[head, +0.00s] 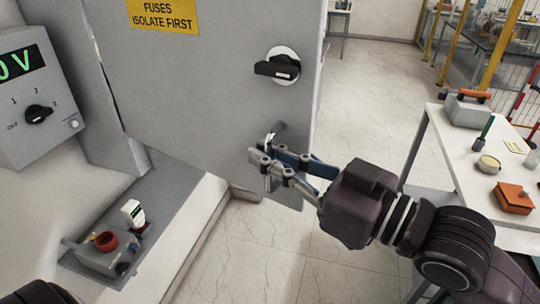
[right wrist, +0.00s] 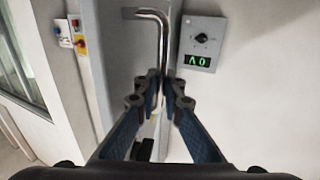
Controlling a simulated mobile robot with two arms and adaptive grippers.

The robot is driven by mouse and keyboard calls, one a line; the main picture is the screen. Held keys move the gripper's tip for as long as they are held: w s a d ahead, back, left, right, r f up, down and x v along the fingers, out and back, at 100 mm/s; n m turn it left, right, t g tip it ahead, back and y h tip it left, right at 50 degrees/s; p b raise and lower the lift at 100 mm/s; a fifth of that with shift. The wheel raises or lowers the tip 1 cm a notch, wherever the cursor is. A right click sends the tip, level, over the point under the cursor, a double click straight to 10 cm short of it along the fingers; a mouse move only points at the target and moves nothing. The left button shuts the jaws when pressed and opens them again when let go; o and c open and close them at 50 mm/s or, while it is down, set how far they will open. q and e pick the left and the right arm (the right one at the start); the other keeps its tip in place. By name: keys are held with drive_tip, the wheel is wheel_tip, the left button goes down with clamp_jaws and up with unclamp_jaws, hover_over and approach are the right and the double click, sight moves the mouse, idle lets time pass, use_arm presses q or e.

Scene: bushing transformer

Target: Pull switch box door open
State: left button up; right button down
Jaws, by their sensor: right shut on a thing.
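The grey switch box door (head: 205,75) fills the upper middle of the head view, with a yellow label reading "FUSES ISOLATE FIRST" (head: 163,15). A black rotary knob (head: 278,68) sits on its right part. Below the knob is a bent metal handle (head: 271,138), which also shows in the right wrist view (right wrist: 163,38). My right gripper (head: 268,165) is shut on the handle's lower part, its fingers (right wrist: 163,85) on either side of the bar. A dark slanting gap shows along the door's left edge. My left gripper is out of view.
A meter box with a green display (head: 20,65) hangs on the left. A grey shelf (head: 150,195) below holds a red ring (head: 106,241) and small instruments. A white table (head: 470,160) with tools stands right. Open tiled floor (head: 375,95) lies between.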

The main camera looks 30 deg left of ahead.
drive_tip(key=c, duration=2.3)
unclamp_jaws()
drive_tip(key=shift+c, duration=0.2)
drive_tip(key=shift+d, duration=0.15)
drive_tip(key=s+d, duration=0.2)
drive_tip(key=d, duration=0.9)
drive_tip(key=shift+d, duration=0.3)
